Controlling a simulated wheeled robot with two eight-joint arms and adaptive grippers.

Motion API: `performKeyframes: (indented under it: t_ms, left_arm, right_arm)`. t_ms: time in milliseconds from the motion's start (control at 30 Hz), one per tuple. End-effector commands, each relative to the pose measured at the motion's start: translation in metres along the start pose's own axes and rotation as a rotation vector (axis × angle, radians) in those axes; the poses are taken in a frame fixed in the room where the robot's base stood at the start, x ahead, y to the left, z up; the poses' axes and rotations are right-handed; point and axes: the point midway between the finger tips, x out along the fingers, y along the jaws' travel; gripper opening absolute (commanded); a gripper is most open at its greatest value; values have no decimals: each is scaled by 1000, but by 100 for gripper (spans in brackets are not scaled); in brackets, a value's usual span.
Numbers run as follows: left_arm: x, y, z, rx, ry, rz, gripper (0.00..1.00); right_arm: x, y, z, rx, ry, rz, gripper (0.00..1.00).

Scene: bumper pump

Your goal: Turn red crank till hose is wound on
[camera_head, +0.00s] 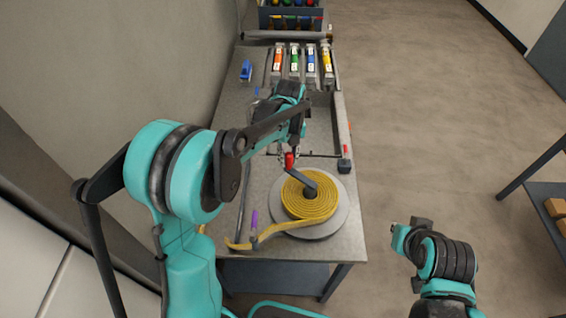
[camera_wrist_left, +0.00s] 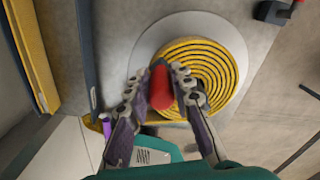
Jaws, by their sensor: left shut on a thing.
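A yellow flat hose (camera_head: 320,199) lies wound in a spiral on a grey round reel plate (camera_head: 339,221). Its loose end (camera_head: 240,245) runs off to the lower left over the table. A dark crank arm (camera_head: 302,180) reaches from the reel's hub to a red crank handle (camera_head: 289,161). My left gripper (camera_head: 284,157) is shut on the red handle, at the back left of the reel. In the left wrist view the red handle (camera_wrist_left: 160,86) stands between the two fingers, above the coil (camera_wrist_left: 205,62). My right gripper (camera_head: 398,240) is right of the table, away from the reel; its fingers are unclear.
The grey table (camera_head: 258,190) also holds a purple object (camera_head: 254,219) left of the reel and a blue object (camera_head: 246,70) farther back. Several coloured-label units (camera_head: 295,62) stand at the back. Floor right of the table is clear up to a dark shelf (camera_head: 545,190).

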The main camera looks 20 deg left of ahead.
Motion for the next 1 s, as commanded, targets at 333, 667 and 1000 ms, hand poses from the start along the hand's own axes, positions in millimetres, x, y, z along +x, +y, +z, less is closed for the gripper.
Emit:
performKeyframes:
  t_ms: [333,667,1000]
  left_arm:
    - [1,-30,6,308,8,-5,0]
    - [2,-45,7,486,11,-5,0]
    - [2,-50,6,545,11,-5,0]
  right_arm:
    - [0,0,0,0,0,0,0]
    - [-1,0,-1,0,0,0,0]
    - [-1,0,-1,0,0,0,0]
